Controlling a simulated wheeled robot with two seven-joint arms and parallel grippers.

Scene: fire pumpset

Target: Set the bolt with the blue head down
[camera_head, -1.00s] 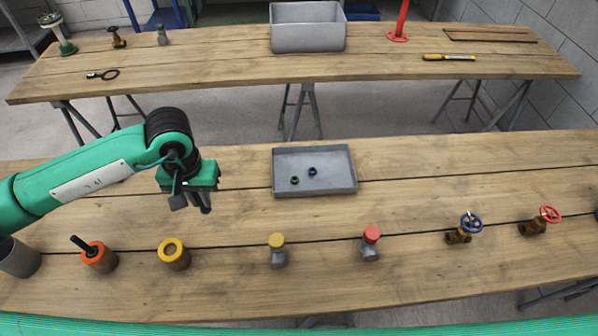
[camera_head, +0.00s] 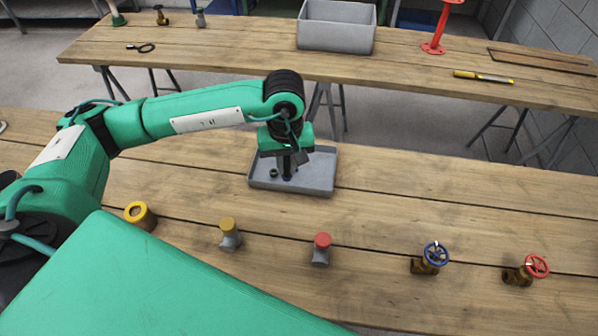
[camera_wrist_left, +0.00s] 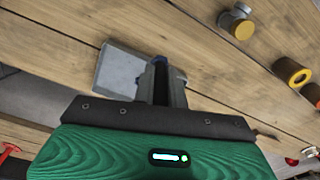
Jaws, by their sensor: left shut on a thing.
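The grey tray (camera_head: 322,175) lies on the near workbench, and part of it shows in the wrist view (camera_wrist_left: 115,72). My left gripper (camera_head: 288,174) points down into the tray, with its fingertips at or just above the tray floor. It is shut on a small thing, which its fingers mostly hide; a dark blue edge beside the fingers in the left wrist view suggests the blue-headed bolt. A small dark bolt (camera_head: 273,173) lies in the tray just left of the fingers. Whether the held thing touches the tray floor cannot be told. My right gripper is not in view.
Along the near bench stand a yellow-topped ring piece (camera_head: 140,215), a yellow-capped fitting (camera_head: 229,234), a red-capped fitting (camera_head: 321,249), a blue-wheel valve (camera_head: 431,259) and a red-wheel valve (camera_head: 525,270). The bench right of the tray is clear. A grey bin (camera_head: 336,30) stands on the far bench.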

